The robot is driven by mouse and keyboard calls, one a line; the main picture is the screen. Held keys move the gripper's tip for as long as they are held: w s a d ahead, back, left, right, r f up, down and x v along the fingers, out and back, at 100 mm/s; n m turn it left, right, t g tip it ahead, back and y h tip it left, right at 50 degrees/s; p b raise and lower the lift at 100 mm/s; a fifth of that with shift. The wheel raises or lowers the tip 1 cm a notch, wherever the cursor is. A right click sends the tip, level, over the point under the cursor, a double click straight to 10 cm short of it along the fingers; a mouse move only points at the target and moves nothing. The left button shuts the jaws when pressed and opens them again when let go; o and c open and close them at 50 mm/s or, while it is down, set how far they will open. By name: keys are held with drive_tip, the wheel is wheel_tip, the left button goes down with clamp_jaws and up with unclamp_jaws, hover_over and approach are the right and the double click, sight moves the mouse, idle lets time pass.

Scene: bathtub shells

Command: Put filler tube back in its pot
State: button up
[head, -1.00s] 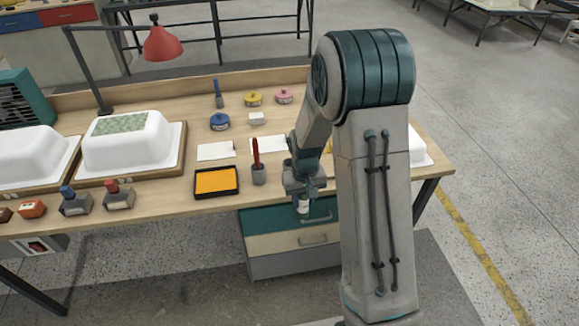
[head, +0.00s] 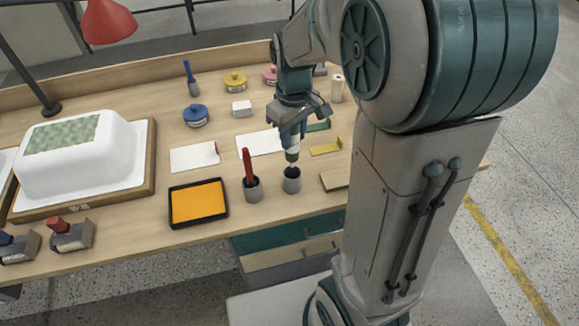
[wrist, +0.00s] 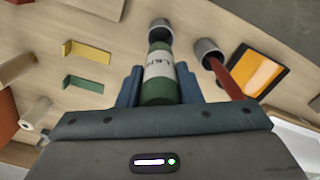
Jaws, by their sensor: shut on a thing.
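The filler tube (wrist: 159,75) is green with a white label band. My gripper (head: 291,124) is shut on it, and the blue fingers show on both sides of it in the wrist view (wrist: 158,88). In the head view the tube (head: 293,150) hangs roughly upright, nozzle down, right over a grey pot (head: 292,182). The tip is at or just above the pot's mouth; I cannot tell whether it is inside. The wrist view also shows this pot (wrist: 159,27) beyond the tube's tip. A second grey pot (head: 253,190) beside it holds a red-handled tool (head: 248,165).
A black tray with an orange pad (head: 198,203) lies left of the pots. Green (head: 318,127) and yellow (head: 326,149) angle pieces and a wooden block (head: 335,180) are to the right. White sheets (head: 194,157) lie behind. A white tub shell (head: 70,160) stands at left.

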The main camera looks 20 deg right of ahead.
sight(293, 159)
wheel_tip(293, 159, down, 8)
drive_tip(key=shift+s+f, duration=0.1)
drive_tip(key=shift+f, duration=0.1)
idle(0.3)
drive_tip(key=o, duration=1)
wheel_tip(293, 159, up, 12)
drive_tip(key=s+m+t, duration=0.1)
drive_tip(key=s, duration=0.3)
drive_tip(key=s+r+m+t, duration=0.1)
drive_tip(key=s+m, duration=0.1)
drive_tip(key=s, duration=0.3)
drive_tip(key=s+m+t, duration=0.1)
drive_tip(key=s+m, duration=0.1)
drive_tip(key=s, duration=0.3)
drive_tip(key=shift+r, duration=0.2)
